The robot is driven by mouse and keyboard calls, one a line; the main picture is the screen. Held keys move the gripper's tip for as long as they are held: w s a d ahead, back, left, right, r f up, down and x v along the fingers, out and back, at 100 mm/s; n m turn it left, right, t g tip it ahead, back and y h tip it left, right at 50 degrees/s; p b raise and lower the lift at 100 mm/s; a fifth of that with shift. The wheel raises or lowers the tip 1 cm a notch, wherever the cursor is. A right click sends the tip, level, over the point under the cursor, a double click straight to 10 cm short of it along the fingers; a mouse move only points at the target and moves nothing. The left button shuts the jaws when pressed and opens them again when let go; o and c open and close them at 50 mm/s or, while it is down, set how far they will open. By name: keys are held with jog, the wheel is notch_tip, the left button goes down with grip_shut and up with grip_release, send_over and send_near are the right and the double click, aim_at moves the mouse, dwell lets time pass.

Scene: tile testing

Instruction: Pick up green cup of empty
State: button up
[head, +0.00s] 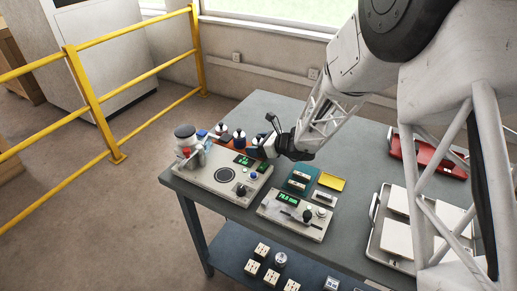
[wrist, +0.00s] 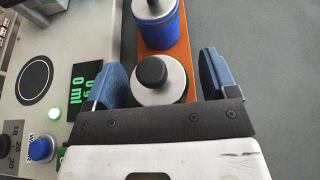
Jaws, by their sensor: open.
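In the wrist view, a cup with a pale grey lid and black knob (wrist: 152,72) stands between the two blue fingers of my gripper (wrist: 160,80). Only a thin greenish sliver of its side shows; the rest is hidden by the lid and gripper. The fingers are apart on either side of it, and I cannot tell whether they touch it. A blue cup with a similar lid (wrist: 166,32) stands just beyond. Both are on an orange-brown tray (wrist: 150,52). In the head view, my gripper (head: 268,144) is low at the right end of the row of lidded cups.
A grey machine with a round plate and green display (head: 217,180) stands in front of the cups. A second panel (head: 292,214) is to its right. Bare tabletop (head: 262,106) shows behind.

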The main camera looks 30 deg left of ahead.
jog(key=c, duration=1.1)
jog(key=shift+r, duration=0.1)
jog(key=shift+r, duration=0.8)
notch_tip(320, 180, up, 2)
jog(key=shift+r, duration=0.1)
jog(key=s+d, duration=0.3)
jog(key=s, duration=0.1)
jog(key=s+d, duration=0.4)
jog(key=s+d+r, duration=0.1)
jog(key=s+d, duration=0.2)
jog(key=s, duration=0.1)
jog(key=shift+d, duration=0.4)
